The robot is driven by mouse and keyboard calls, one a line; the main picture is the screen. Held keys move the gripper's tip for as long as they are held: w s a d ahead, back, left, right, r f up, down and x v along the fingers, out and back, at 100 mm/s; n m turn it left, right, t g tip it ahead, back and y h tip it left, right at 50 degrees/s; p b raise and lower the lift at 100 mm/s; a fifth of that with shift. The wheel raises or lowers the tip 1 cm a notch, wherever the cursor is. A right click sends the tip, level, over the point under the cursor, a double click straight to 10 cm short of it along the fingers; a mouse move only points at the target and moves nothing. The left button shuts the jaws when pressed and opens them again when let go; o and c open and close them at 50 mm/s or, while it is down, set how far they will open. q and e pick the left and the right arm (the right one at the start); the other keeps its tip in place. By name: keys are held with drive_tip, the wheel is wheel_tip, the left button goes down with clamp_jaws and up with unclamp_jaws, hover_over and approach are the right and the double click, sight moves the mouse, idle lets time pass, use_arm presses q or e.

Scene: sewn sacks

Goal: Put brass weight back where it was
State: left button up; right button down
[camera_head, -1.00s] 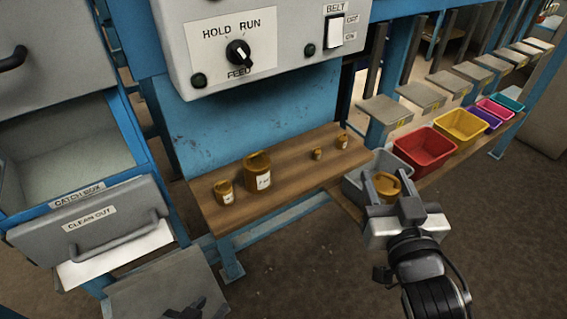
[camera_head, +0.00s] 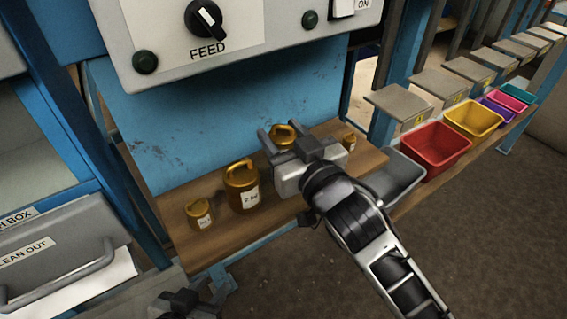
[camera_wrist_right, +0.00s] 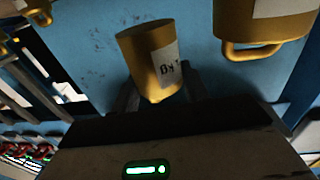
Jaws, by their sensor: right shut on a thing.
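The brass weight (camera_head: 284,130) is held in my right gripper (camera_head: 285,143), over the wooden shelf. In the right wrist view the held weight (camera_wrist_right: 150,58) shows its white label between the dark fingers. I cannot tell whether its base touches the shelf. A large labelled brass weight (camera_head: 241,186) stands to its left, with a smaller one (camera_head: 200,214) further left. A small weight (camera_head: 349,142) stands to its right. My left gripper (camera_head: 185,303) is at the bottom edge of the head view, clear of the weights; its jaws are unclear.
The wooden shelf (camera_head: 230,231) is bare along its front. A grey bin (camera_head: 398,180) stands at its right end, partly behind my right arm. Red (camera_head: 436,148) and yellow (camera_head: 474,118) bins follow. The blue panel (camera_head: 230,120) and control box (camera_head: 240,45) stand close behind and above.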

drive_tip(key=shift+f+b, duration=0.45)
drive_tip(key=shift+f, duration=2.1)
drive_tip(key=shift+f, duration=0.1)
drive_tip(key=c, duration=1.1)
unclamp_jaws()
drive_tip(key=shift+f, duration=0.3)
drive_tip(key=o, duration=0.4)
